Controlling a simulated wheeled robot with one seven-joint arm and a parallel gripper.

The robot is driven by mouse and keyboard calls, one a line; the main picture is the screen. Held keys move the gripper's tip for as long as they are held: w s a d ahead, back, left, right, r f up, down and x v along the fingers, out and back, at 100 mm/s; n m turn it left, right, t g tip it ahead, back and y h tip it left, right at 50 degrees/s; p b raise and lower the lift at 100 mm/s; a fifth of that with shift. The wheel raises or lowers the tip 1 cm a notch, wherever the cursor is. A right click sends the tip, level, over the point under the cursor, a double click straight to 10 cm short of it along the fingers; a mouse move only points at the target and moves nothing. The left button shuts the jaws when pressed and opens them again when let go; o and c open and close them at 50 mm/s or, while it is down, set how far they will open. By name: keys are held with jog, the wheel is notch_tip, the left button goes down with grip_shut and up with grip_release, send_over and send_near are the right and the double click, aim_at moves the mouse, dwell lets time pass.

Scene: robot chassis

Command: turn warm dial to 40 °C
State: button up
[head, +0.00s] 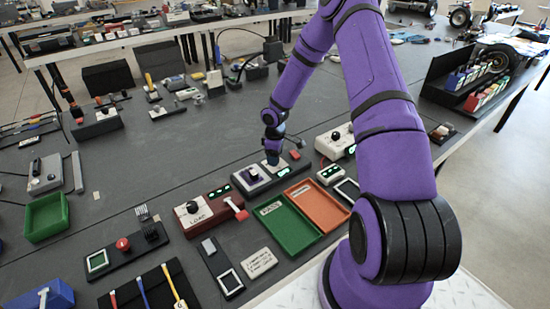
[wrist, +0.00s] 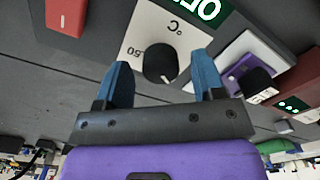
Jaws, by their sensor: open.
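The warm dial (wrist: 160,55) is a round black knob with a white pointer mark. It sits on a white plate (wrist: 140,32) printed "50" and "°C", seen upside down in the wrist view. A green-lit display (wrist: 208,10) beside it is cut off by the frame, so its full reading cannot be told. My gripper (wrist: 161,70) is open, with one blue finger on each side of the knob; contact cannot be told. In the head view my gripper (head: 273,158) points down over the dial's black panel (head: 241,185) and hides the knob.
On the same panel are a red block (wrist: 67,15) and a white-plated unit with a purple part (wrist: 240,66). Near it stand a green tray (head: 290,236), an orange tray (head: 318,217) and a dark red box marked "LOAD" (head: 211,207).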

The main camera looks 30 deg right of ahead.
jog(key=shift+f, duration=0.5)
jog(key=c, duration=0.9)
jog(key=shift+m, duration=0.5)
jog(key=m, duration=0.4)
jog(key=shift+m, duration=0.4)
jog(key=m, duration=0.6)
